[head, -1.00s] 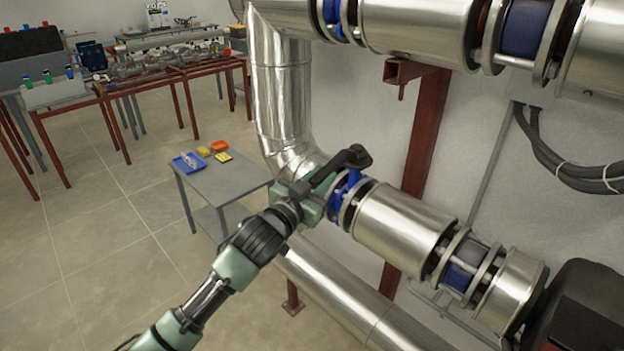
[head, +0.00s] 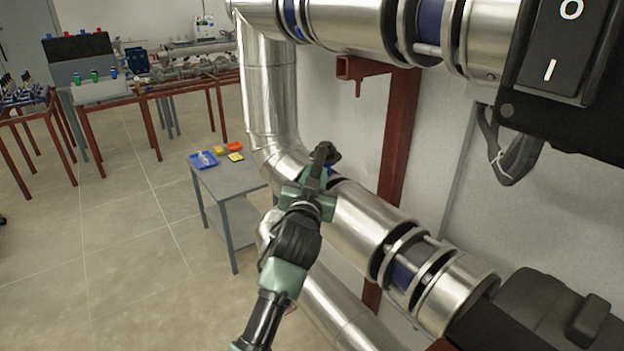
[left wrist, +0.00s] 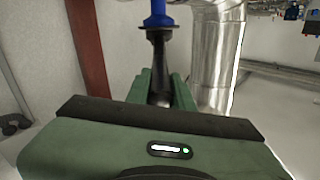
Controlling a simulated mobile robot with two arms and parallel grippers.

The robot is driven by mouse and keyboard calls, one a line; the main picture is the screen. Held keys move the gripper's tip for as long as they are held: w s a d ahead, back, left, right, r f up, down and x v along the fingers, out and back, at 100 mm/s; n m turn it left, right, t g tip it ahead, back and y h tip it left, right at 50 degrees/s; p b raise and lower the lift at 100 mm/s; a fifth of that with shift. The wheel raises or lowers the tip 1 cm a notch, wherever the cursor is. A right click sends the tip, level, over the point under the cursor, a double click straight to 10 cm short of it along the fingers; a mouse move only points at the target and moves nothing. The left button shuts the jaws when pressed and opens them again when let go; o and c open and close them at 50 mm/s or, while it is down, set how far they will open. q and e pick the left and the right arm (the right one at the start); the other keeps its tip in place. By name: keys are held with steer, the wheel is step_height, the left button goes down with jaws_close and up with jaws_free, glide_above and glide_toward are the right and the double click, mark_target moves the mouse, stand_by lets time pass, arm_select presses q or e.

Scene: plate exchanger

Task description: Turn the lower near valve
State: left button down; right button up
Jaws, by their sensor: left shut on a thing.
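The lower near valve sits on the lower silver pipe. Its black handle (head: 324,158) stands up steeply in the head view, and my arm hides most of the blue valve body. My left gripper (head: 312,188) is shut on the handle. In the left wrist view the black handle (left wrist: 160,82) lies between the two green fingers (left wrist: 160,92), and the blue valve stem (left wrist: 157,14) is just past it. My right gripper is not in view.
The lower pipe (head: 365,222) runs down to the right, below an upper pipe (head: 345,28). A red post (head: 398,135) stands behind. A grey side table (head: 228,182) with small trays is left of the valve. A black shape with a switch (head: 560,50) covers the upper right.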

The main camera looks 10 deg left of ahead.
arm_select(q)
steer(key=shift+d, duration=0.1)
steer(key=c, duration=1.2)
jaws_free()
steer(key=shift+c, duration=0.2)
steer(key=shift+s, duration=0.35)
steer(key=s+b, duration=0.1)
steer(key=s, duration=0.6)
steer(key=shift+d+b, duration=0.25)
steer(key=shift+b, duration=0.05)
